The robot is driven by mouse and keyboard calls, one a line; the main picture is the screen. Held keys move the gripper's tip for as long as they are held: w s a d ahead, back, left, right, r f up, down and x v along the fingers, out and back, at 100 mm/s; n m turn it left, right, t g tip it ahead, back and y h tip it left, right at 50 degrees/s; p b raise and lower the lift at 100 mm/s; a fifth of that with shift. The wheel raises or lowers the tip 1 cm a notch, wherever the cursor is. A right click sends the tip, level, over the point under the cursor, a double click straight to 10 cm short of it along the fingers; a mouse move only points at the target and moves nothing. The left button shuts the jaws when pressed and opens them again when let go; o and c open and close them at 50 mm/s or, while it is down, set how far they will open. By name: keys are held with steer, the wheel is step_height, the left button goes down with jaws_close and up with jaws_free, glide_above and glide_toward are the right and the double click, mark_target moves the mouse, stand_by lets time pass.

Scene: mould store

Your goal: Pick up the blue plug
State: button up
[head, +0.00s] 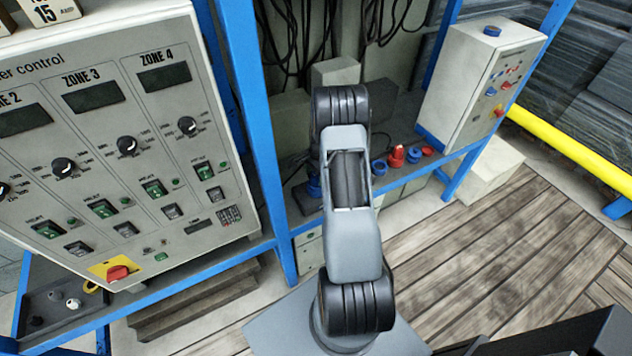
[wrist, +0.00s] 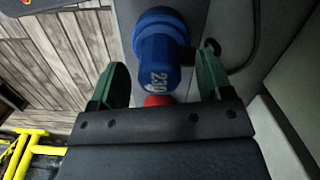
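In the wrist view a blue plug (wrist: 158,45) marked "230" lies at the top middle, with a broad round collar at its far end. My gripper (wrist: 162,64) is open. Its two green fingers stand apart to the left and right of the plug's body, with a gap on both sides. I cannot tell how far the plug lies below the fingertips. In the head view my arm hides my gripper. Blue pieces show on the shelf to the left of the arm (head: 314,187) and to its right (head: 379,167); I cannot tell which is the plug under my gripper.
A red piece (wrist: 158,100) shows behind the gripper's edge in the wrist view. Red connectors (head: 397,156) stand on the blue-edged shelf. A control cabinet (head: 110,130) rises at left, a smaller box (head: 480,80) at right. Dark cables (head: 300,35) hang behind. Wooden floor is clear.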

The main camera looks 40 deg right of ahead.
steer(key=c, duration=1.1)
